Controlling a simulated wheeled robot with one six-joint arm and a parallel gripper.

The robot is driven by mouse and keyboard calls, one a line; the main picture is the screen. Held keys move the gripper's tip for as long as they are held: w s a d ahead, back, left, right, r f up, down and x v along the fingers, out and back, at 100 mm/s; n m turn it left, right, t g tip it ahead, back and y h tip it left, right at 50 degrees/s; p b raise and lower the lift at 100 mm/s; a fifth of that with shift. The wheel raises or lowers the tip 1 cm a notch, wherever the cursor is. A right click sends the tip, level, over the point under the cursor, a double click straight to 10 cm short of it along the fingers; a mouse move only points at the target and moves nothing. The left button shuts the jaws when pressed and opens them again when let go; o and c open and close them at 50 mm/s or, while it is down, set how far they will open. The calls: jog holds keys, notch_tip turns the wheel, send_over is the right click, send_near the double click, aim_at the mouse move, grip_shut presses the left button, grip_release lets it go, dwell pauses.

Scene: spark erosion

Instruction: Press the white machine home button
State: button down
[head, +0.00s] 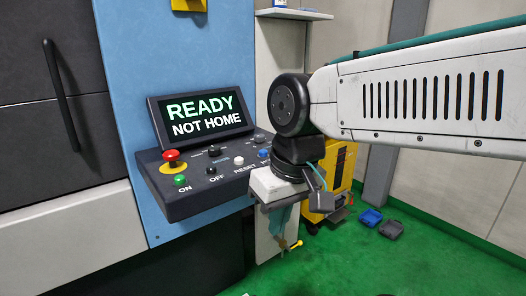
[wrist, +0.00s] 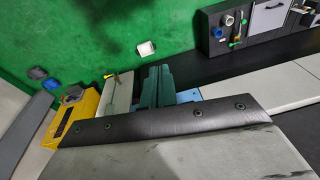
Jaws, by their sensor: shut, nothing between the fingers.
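The control panel (head: 205,190) is a dark sloped box on the blue machine front. A white button (head: 238,160) sits above the RESET label. A blue button (head: 263,154) sits to its right, above a label starting with H that is partly hidden by my gripper. The wrist view shows a panel with a white knob (wrist: 228,20) and a blue one (wrist: 217,32) at top right. My gripper (head: 281,218) hangs at the panel's right front corner, pointing down, apart from the buttons. Its teal fingers (wrist: 157,78) are together and empty in the wrist view.
The screen (head: 204,116) reads READY NOT HOME. A red mushroom button (head: 171,157), a green ON button (head: 180,180) and a black OFF button (head: 211,170) are on the panel. A yellow cabinet (head: 340,165) stands behind my gripper. Green floor (head: 400,260) lies open at right.

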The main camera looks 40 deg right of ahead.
jog(key=w+d+r+m+t+y, duration=0.1)
jog(key=w+d+r+t, duration=0.15)
jog(key=w, duration=0.55)
jog(key=w+d+r+m+t+y, duration=0.1)
jog(key=w+d+r+m, duration=0.15)
jog(key=w, duration=0.55)
notch_tip(320, 180, up, 5)
jog(key=m+t+h, duration=0.1)
jog(key=m+t, duration=0.2)
jog(key=t, duration=0.1)
send_over(266, 152)
jog(key=shift+f, duration=0.2)
jog(key=shift+f, duration=4.45)
jog(key=shift+f, duration=0.15)
jog(key=shift+f, duration=0.25)
